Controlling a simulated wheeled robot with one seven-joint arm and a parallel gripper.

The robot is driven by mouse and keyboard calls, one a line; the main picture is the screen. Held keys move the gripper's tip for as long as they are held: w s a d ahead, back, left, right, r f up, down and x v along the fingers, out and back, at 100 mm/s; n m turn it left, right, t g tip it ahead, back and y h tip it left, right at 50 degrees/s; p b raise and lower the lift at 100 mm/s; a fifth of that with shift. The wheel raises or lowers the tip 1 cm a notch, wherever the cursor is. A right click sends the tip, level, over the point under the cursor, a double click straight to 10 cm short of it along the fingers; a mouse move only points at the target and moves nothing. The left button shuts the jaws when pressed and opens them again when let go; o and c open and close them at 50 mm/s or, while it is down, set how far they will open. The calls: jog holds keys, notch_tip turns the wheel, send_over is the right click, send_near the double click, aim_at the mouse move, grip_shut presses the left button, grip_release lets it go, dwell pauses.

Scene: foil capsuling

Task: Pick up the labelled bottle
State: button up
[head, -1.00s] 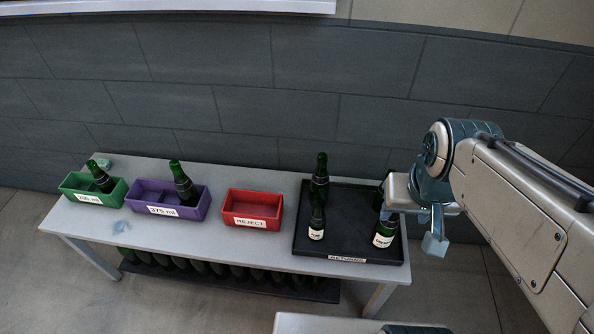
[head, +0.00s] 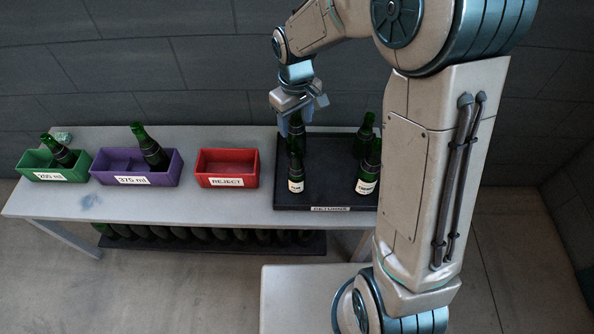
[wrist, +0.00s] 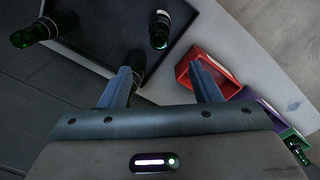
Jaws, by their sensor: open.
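Several dark green bottles stand on a black tray (head: 325,200) marked RETURNS. Two show white labels: a front-left bottle (head: 296,172) and a front-right bottle (head: 367,172). One back-right bottle (head: 364,135) shows no label. My gripper (head: 293,115) is open above the tray's back-left part, at the back-left bottle (head: 297,125), which it partly hides. In the wrist view, my gripper (wrist: 161,70) has its fingers apart. A bottle (wrist: 137,62) shows close to the left finger, partly hidden by it. A white-labelled bottle (wrist: 160,30) stands beyond the fingertips.
Left of the tray are a red REJECT bin (head: 227,168), a purple 375 ml bin (head: 115,170) with a bottle, and a green bin (head: 45,165) with a bottle. A lower shelf (head: 220,243) holds several bottles. The wall is close behind the table (head: 225,210).

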aim_at(297, 151)
jog(key=f, duration=0.9)
jog(key=shift+w+a, duration=0.25)
jog(key=shift+a, duration=0.1)
jog(key=f, duration=0.4)
jog(key=shift+s+d+f, duration=0.1)
jog(key=shift+d+f, duration=0.2)
jog(key=shift+d, duration=0.1)
jog(key=shift+f, duration=0.65)
grip_shut()
jog(key=shift+r, duration=0.1)
